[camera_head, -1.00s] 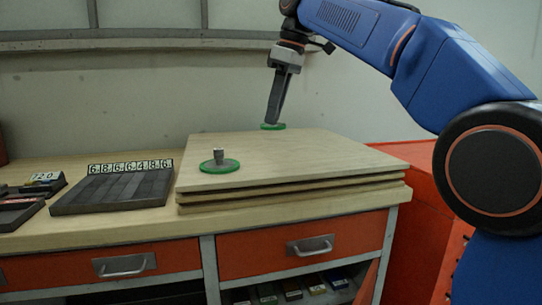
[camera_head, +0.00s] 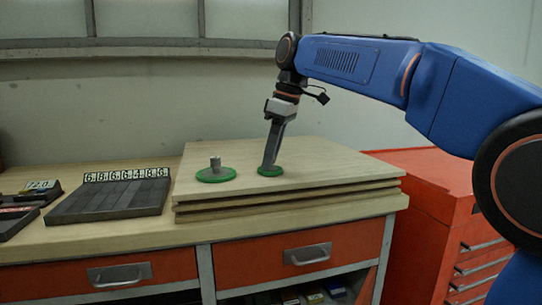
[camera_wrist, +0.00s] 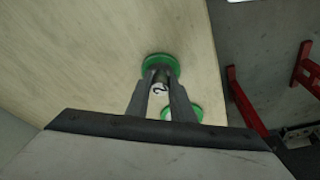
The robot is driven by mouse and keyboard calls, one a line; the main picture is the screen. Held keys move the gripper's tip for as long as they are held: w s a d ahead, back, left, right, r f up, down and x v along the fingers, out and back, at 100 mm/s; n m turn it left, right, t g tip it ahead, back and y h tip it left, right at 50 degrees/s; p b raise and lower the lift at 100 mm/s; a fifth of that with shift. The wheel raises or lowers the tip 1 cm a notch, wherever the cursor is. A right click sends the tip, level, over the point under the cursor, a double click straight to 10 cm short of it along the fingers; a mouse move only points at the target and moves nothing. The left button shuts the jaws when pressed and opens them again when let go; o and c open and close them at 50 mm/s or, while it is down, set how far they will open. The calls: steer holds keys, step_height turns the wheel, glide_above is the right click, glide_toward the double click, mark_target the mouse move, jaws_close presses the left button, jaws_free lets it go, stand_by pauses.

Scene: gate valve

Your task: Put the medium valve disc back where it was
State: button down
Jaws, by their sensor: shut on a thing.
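My gripper (camera_head: 269,164) is shut on a green round valve disc (camera_head: 270,171), holding it by its stem with the flange below the fingertips. In the wrist view the held disc (camera_wrist: 160,63) shows a "2" on its stem between the fingers. It is over or on the top wooden board; I cannot tell whether it touches. A second green disc (camera_head: 215,175) with a grey upright stem lies flat on the board to the left and looks larger. In the wrist view this second disc (camera_wrist: 188,110) is partly hidden behind a finger. No gate valve body is in view.
Stacked wooden boards (camera_head: 335,174) lie on the workbench. A dark block set with number tiles (camera_head: 112,198) stands to the left, with another dark tray (camera_head: 38,187) beyond it. A red tool cabinet (camera_head: 430,190) stands to the right. The board's right half is clear.

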steer(key=c, duration=1.6)
jaws_free()
steer(key=shift+f, duration=0.1)
steer(key=shift+o, duration=0.2)
steer(key=w+v, duration=0.1)
steer(key=v, duration=1.1)
steer(key=shift+s, duration=0.45)
